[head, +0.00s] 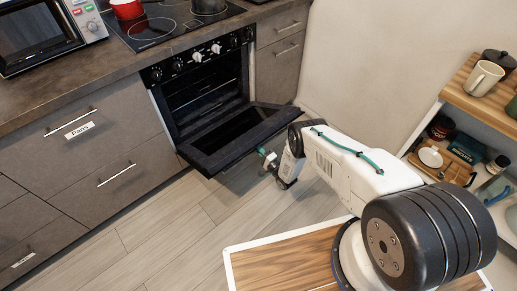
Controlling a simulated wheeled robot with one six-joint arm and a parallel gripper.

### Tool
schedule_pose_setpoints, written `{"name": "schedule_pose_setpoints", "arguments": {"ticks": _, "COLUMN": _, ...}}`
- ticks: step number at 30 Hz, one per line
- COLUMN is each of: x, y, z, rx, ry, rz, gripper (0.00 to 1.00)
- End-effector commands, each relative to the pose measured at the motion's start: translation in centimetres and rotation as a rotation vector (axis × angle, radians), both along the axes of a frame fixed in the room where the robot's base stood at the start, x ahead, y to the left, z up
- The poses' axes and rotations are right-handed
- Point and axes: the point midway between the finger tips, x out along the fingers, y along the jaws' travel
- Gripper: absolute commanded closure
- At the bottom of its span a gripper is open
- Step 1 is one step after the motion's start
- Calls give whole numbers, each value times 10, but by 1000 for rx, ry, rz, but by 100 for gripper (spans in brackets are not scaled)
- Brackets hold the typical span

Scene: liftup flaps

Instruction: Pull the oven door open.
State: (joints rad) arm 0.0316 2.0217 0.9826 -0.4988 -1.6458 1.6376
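The oven (203,85) is built into the grey cabinets below the cooktop. Its black door (240,135) is swung far down, close to level, and the dark oven inside shows. My gripper (264,153) is at the outer edge of the door, near its right half. The gripper is small here and partly hidden by my arm, so I cannot tell whether its fingers are open or shut, or whether they touch the door. The door handle is not clearly visible.
Grey drawers (110,165) stand left of the oven, with a microwave (40,35) on the counter above. A shelf (470,100) with mugs and small items is at the right. Wooden floor (165,235) is clear in front of the drawers.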

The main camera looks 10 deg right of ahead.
Motion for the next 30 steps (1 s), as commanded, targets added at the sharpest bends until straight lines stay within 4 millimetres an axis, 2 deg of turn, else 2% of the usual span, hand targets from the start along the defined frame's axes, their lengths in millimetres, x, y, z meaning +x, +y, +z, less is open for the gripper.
{"name": "schedule_pose_setpoints", "arguments": {"ticks": 1, "x": 2, "y": 2, "z": 2, "rx": -1, "ry": -4, "rz": 6, "gripper": 72}}
{"name": "schedule_pose_setpoints", "arguments": {"ticks": 2, "x": 2, "y": 2, "z": 2, "rx": 0, "ry": -4, "rz": 5, "gripper": 67}}
{"name": "schedule_pose_setpoints", "arguments": {"ticks": 16, "x": -3, "y": -6, "z": 0, "rx": 0, "ry": -1, "rz": -5, "gripper": 67}}
{"name": "schedule_pose_setpoints", "arguments": {"ticks": 27, "x": -54, "y": -30, "z": -12, "rx": 0, "ry": 1, "rz": -3, "gripper": 67}}
{"name": "schedule_pose_setpoints", "arguments": {"ticks": 30, "x": -63, "y": -34, "z": -14, "rx": 1, "ry": -1, "rz": -1, "gripper": 67}}
